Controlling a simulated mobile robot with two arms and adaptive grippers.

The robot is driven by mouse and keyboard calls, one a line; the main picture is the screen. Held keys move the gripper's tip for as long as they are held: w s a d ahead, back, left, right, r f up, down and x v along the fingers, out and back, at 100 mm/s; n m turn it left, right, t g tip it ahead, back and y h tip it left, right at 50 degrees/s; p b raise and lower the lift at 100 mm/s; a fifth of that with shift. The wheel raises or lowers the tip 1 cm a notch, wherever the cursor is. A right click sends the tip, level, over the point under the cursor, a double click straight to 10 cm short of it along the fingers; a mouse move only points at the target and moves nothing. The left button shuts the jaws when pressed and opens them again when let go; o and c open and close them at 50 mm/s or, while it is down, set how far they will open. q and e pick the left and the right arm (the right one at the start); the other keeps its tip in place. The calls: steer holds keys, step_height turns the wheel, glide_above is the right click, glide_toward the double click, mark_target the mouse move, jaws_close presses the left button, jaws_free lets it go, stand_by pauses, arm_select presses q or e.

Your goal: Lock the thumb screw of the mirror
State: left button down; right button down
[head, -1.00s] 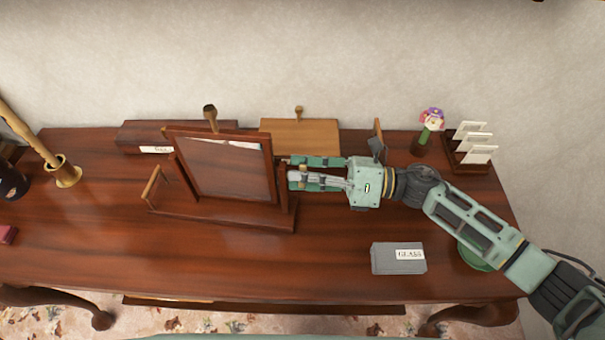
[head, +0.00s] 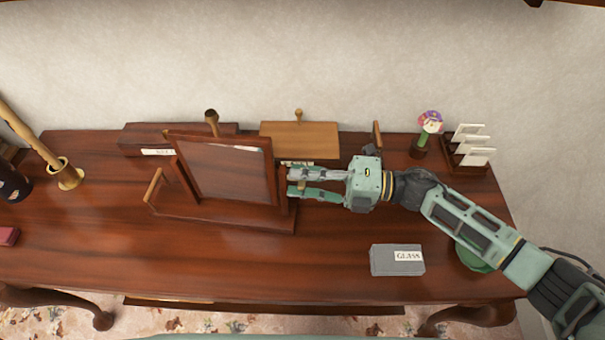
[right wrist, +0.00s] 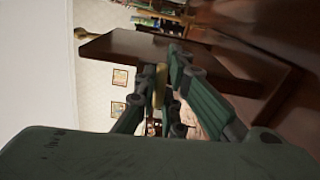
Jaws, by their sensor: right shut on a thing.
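The mirror (head: 225,172) is a wood-framed panel on a dark wooden stand (head: 222,214), left of the middle of the desk. It leans slightly within its uprights. My right gripper (head: 298,184) reaches in from the right, at the mirror's right upright. Its fingers are shut on a small brass-coloured piece, the thumb screw (head: 302,186), mostly hidden between them. In the right wrist view the brass piece (right wrist: 160,86) sits between the fingers, with a dark wooden panel beyond. My left gripper is not in view.
A grey box labelled "GLASS" (head: 397,260) lies front right. A wooden box (head: 300,140) stands behind the gripper. A flower ornament (head: 430,123) and a card rack (head: 468,152) stand back right. A brass holder (head: 68,175) is at left. The front middle of the desk (head: 200,265) is clear.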

steer(key=shift+f+m, duration=0.1)
steer(key=shift+m, duration=0.5)
steer(key=c, duration=1.8)
jaws_free()
steer(key=shift+c, duration=0.2)
steer(key=shift+d, duration=0.15)
steer(key=s+d, duration=0.1)
steer(key=d, duration=1)
steer(key=shift+d, duration=0.4)
steer(key=shift+s, duration=0.1)
